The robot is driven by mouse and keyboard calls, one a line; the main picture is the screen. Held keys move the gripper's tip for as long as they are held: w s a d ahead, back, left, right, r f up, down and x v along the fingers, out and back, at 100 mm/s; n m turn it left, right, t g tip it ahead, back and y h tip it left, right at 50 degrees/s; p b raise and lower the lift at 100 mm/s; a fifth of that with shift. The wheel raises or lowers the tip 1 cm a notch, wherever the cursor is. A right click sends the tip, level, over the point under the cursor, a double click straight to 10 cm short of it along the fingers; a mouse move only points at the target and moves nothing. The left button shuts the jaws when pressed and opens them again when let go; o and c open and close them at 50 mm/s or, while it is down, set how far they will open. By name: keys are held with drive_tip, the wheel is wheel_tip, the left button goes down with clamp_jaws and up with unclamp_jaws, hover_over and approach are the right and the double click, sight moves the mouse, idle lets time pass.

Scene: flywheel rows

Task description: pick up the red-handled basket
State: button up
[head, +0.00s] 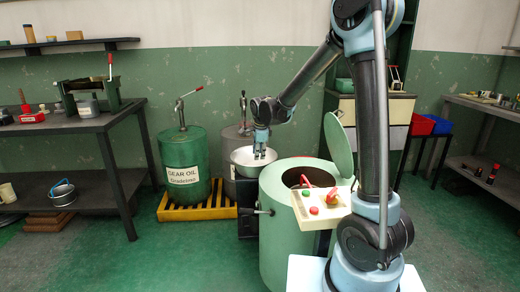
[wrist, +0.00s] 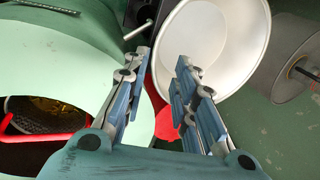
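The red-handled basket sits inside an open green drum machine; in the head view its red handle (head: 305,180) shows at the drum mouth. Most of the basket is hidden by the drum wall. My gripper (head: 260,156) points down above a pale bowl (head: 243,160), left of the drum mouth. In the wrist view my gripper (wrist: 163,70) is open and empty, its fingers apart.
The drum's lid (head: 338,146) stands raised on the right. A control panel (head: 320,207) with buttons and a red part is on its front. A green gear oil barrel (head: 184,165) stands left on a yellow pallet. Open floor lies at the front left.

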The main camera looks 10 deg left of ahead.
sight(257, 177)
drive_tip(key=x, duration=1.3)
drive_tip(key=shift+f, duration=0.2)
drive_tip(key=shift+w, duration=0.1)
clamp_jaws()
